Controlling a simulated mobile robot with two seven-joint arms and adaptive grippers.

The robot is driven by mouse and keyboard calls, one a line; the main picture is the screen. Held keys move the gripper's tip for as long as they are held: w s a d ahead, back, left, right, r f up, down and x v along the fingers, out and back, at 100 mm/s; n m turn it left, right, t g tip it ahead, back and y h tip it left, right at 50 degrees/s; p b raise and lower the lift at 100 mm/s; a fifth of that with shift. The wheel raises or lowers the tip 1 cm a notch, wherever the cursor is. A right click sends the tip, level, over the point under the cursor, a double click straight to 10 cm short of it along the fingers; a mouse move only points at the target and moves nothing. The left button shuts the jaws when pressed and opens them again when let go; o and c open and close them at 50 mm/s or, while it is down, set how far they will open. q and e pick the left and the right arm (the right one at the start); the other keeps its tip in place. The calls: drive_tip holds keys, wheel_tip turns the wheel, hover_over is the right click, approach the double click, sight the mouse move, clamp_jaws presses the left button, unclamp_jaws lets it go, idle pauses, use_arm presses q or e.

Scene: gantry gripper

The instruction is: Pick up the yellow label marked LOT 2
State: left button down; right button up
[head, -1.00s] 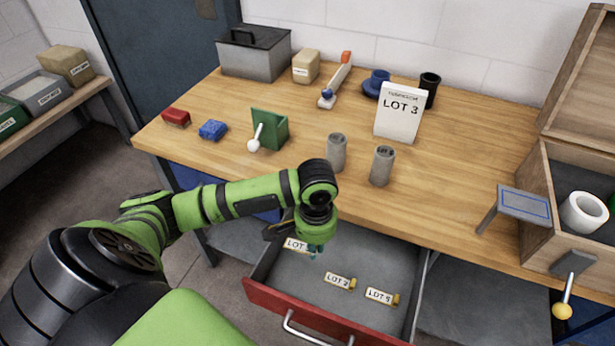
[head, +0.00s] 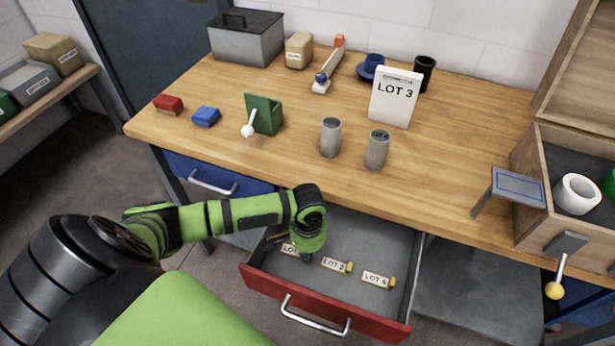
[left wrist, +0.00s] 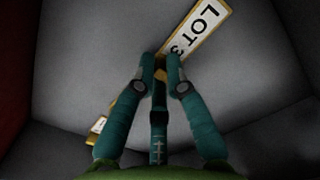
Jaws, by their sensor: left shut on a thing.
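Three white labels with yellow edges lie in the open red drawer. The left label (head: 290,250) is partly hidden by my left gripper (head: 303,258); in the left wrist view this label (left wrist: 196,30) seems to read LOT 3. The middle label (head: 334,264) reads LOT 2 and lies to the right of the gripper, apart from it. The right label (head: 377,279) has a digit too small to be sure of. In the left wrist view my left gripper (left wrist: 160,62) points down, its fingers shut on the yellow end of the LOT 3 label. My right gripper is not in view.
The drawer (head: 325,308) has low walls around the gripper. The wooden tabletop (head: 250,170) overhangs behind it, with grey cylinders (head: 376,149) near its edge and a LOT 3 card (head: 396,97) standing behind. A yellow-knobbed lever (head: 556,290) is at the right.

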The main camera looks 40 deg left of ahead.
use_arm(q)
drive_tip(key=shift+f, duration=0.1)
drive_tip(key=c, duration=1.3)
unclamp_jaws()
